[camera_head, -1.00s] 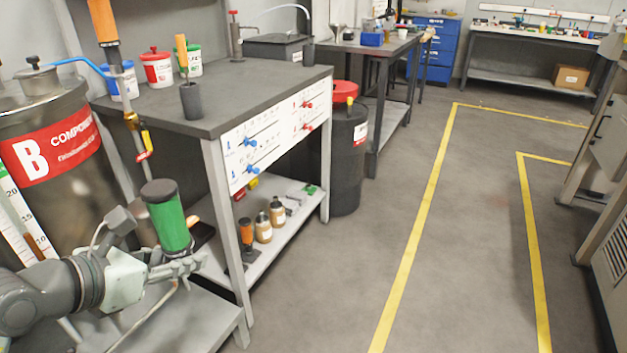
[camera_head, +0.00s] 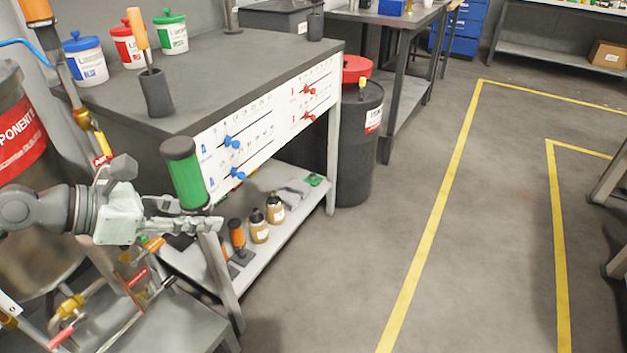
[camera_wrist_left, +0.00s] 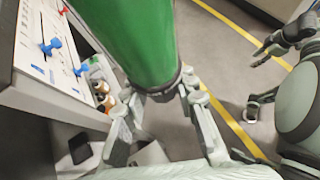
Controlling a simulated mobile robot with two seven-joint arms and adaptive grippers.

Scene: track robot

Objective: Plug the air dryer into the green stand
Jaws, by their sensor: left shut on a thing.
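The air dryer, taken to be the green cylinder with dark end caps (camera_head: 186,175), is in my left gripper (camera_head: 207,224), whose fingers are shut on its lower end. It leans slightly left at its top, in front of the workbench's near corner. In the left wrist view its green body (camera_wrist_left: 131,40) fills the upper middle, with the left gripper's fingers (camera_wrist_left: 158,112) around its lower end. A small green item (camera_head: 315,180) lies on the bench's lower shelf; I cannot tell if it is the green stand. What seems to be my right gripper (camera_wrist_left: 266,48) shows at the wrist view's right edge, its opening unclear.
The workbench (camera_head: 235,75) carries lidded pots and a front panel with blue and red knobs (camera_head: 310,90). Brown bottles (camera_head: 258,226) stand on its lower shelf. A black drum with red lid (camera_head: 352,145) stands beyond. Floor to the right, with yellow lines (camera_head: 440,200), is clear.

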